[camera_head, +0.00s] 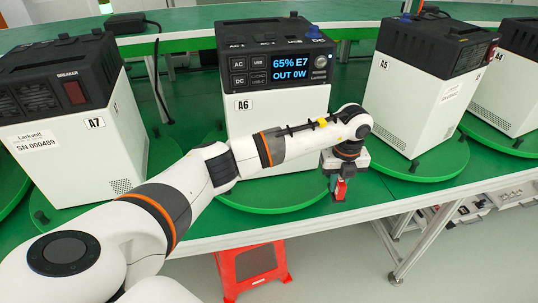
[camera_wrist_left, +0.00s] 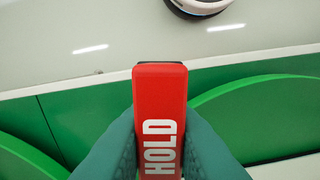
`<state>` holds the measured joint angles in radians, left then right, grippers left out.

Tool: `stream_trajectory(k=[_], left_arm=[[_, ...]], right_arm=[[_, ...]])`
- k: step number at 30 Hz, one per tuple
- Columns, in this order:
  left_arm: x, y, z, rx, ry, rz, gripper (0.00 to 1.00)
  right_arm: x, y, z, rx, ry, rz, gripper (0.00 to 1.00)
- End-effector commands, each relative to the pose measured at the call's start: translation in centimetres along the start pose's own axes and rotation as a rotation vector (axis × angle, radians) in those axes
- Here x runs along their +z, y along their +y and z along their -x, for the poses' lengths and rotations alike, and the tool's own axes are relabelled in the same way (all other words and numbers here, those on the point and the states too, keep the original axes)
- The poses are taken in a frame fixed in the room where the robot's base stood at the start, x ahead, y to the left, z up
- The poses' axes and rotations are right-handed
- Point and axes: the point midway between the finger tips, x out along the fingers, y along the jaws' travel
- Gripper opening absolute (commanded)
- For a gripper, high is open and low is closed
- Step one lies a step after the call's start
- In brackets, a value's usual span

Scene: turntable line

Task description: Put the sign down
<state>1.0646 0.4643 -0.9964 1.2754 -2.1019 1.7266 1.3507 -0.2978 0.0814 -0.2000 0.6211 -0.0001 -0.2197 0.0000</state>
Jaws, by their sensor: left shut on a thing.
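A red sign (camera_wrist_left: 160,110) with the white word HOLD fills the middle of the left wrist view. My left gripper (camera_wrist_left: 160,150) is shut on it, with one dark green finger on each side. In the head view my left gripper (camera_head: 339,188) points down near the front edge of the green table, in front of the A6 unit. A small part of the red sign (camera_head: 340,191) shows between its fingers there. I cannot tell whether the sign touches the table. My right gripper is not in view.
The A6 unit (camera_head: 270,110), its screen reading 65% E7 and OUT 0W, stands on a green turntable (camera_head: 262,201). The A7 unit (camera_head: 60,160) is at left, the A5 unit (camera_head: 412,105) at right, the A4 unit (camera_head: 507,100) beyond. A red stool (camera_head: 250,268) stands below the table edge.

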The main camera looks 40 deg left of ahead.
Motion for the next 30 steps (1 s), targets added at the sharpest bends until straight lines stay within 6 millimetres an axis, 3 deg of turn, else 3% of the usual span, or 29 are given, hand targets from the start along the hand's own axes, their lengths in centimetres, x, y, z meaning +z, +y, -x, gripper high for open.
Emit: stream_trajectory(k=[6, 13, 30], left_arm=[[-0.8, 1.4, 0.8, 0.001, -0.001, 0.406, 0.00], [-1.2, 0.6, 1.2, -0.001, -0.001, 0.546, 0.00], [-3.5, -13.8, 1.3, -0.004, 0.001, 0.546, 0.00]], right_arm=[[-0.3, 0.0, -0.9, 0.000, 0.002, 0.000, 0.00], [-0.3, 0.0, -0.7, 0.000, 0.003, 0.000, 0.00], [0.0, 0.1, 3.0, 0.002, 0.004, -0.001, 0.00]])
